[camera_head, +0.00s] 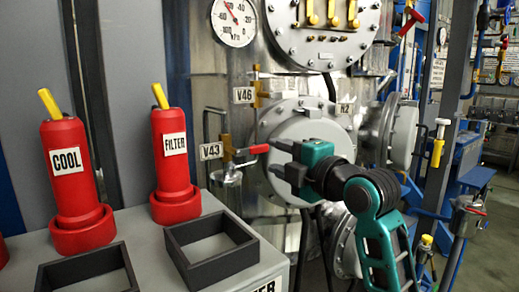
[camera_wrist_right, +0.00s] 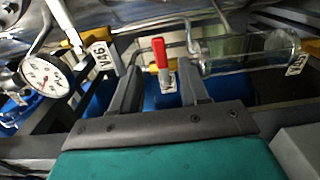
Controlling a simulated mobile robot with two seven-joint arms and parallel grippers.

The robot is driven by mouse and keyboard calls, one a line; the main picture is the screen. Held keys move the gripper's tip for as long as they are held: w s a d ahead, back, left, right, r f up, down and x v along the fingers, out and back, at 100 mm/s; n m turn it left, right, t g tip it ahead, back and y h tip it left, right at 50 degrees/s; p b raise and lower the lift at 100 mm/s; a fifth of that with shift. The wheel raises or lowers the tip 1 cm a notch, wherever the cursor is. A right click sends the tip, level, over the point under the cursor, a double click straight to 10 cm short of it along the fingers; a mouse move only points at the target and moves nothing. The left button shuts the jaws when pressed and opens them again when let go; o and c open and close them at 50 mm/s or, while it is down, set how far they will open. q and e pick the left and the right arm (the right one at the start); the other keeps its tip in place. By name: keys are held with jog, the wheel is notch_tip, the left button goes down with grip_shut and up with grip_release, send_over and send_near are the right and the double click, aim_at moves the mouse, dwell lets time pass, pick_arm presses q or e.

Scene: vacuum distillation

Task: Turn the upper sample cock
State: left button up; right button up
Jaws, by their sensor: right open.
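A small brass cock with a red lever handle (camera_head: 252,150) sits beside the V43 tag (camera_head: 210,151) in the head view. Its red lever points right, toward my right gripper. A second brass fitting (camera_head: 259,90) is above it by the V46 tag (camera_head: 243,95). My right gripper (camera_head: 279,158) is open, its fingertips just right of the red lever. In the right wrist view the red lever (camera_wrist_right: 160,53) shows upright between the two open fingers (camera_wrist_right: 158,80); contact cannot be told. My left gripper is out of view.
A glass vessel (camera_head: 228,176) hangs below the cock. Round bolted flanges (camera_head: 300,128) stand behind my right gripper. Red COOL (camera_head: 70,185) and FILTER (camera_head: 173,180) units stand on a grey bench at left, with an empty dark frame (camera_head: 212,272).

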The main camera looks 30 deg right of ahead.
aim_at(261, 150)
jog(key=w, duration=0.4)
jog(key=w+a, duration=0.1)
jog(key=w, duration=0.2)
jog(key=shift+w, duration=0.1)
jog(key=shift+c, duration=0.3)
grip_shut()
